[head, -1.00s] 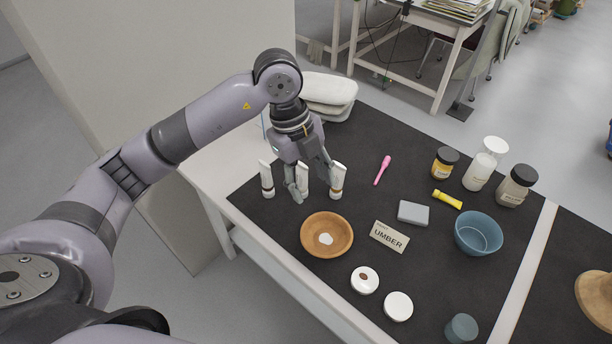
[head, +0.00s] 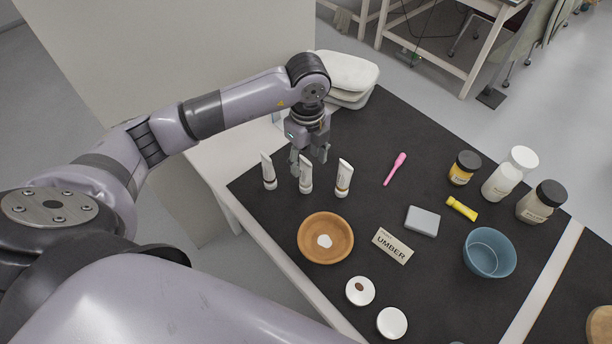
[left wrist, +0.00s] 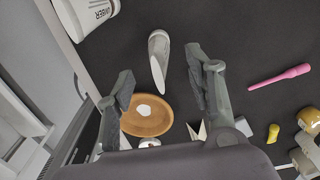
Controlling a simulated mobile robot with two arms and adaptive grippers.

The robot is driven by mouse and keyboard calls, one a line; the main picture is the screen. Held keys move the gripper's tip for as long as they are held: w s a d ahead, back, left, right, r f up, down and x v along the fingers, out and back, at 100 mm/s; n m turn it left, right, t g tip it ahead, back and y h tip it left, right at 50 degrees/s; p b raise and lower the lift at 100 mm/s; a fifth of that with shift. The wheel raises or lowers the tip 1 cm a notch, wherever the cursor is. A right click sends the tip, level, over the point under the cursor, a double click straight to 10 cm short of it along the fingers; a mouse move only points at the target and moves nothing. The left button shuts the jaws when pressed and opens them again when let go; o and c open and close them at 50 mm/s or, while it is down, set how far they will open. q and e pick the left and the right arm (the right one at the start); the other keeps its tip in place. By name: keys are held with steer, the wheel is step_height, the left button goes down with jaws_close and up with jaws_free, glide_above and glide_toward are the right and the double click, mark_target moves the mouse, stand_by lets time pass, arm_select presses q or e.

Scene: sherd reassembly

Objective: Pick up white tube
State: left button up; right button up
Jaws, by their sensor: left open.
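Three white tubes stand upright in a row on the dark mat: a left one (head: 268,172), a middle one (head: 305,175) and a right one (head: 343,179) with a brown band. My left gripper (head: 309,164) is open and empty, just behind or above the middle tube; the exact gap is hard to tell. My right gripper is not in view.
A wooden bowl (head: 340,247) and an UMBER card (head: 392,246) are in front of the tubes. A pink tool (head: 395,169), grey block (head: 422,221), yellow tube (head: 461,209), blue bowl (head: 489,266) and several jars lie to the right. Folded white cloths (head: 345,75) lie behind.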

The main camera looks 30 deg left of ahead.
mark_target(306, 176)
arm_select(q)
step_height(306, 176, down, 2)
steer(key=shift+f, duration=0.2)
steer(key=shift+f+p, duration=0.3)
steer(key=shift+f, duration=0.05)
steer(key=f, duration=0.3)
steer(key=shift+a+f+p, duration=0.2)
steer(key=shift+f+p, duration=0.15)
steer(key=shift+p, duration=0.05)
steer(key=shift+f, duration=0.35)
jaws_close()
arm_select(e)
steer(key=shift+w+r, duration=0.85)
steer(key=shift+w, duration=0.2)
